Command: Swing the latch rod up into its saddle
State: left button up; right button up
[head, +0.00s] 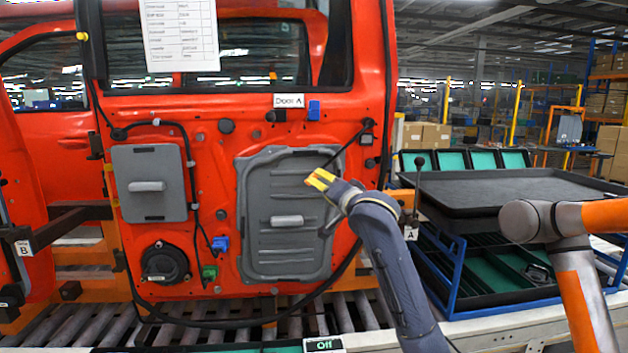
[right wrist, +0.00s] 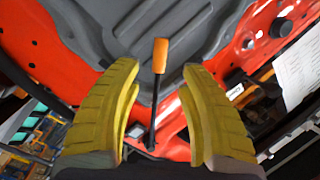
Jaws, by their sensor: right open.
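The latch rod (head: 345,149) is a thin black rod on the red door. It slants down and left from its dark mount near the door's right edge. In the right wrist view the rod (right wrist: 153,112) has an orange grip (right wrist: 160,56) at its far end. My right gripper (head: 319,180) is open, its yellow fingers close to the rod's lower end. In the wrist view the rod lies between the two fingers of the gripper (right wrist: 160,92), with visible gaps on both sides. I cannot single out the saddle. My left gripper is not in view.
A grey panel (head: 261,250) with a pull handle lies behind the gripper. A "Door A" label (head: 289,101) and a blue clip (head: 314,110) sit above it. A black-topped cart (head: 500,190) stands to the right. Rollers (head: 80,325) run below the door.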

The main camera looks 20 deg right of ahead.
jog(key=shift+w+a, duration=0.2)
jog(key=shift+w, duration=1.65)
jog(key=shift+w+a, duration=0.2)
jog(key=shift+w, duration=1.65)
grip_shut()
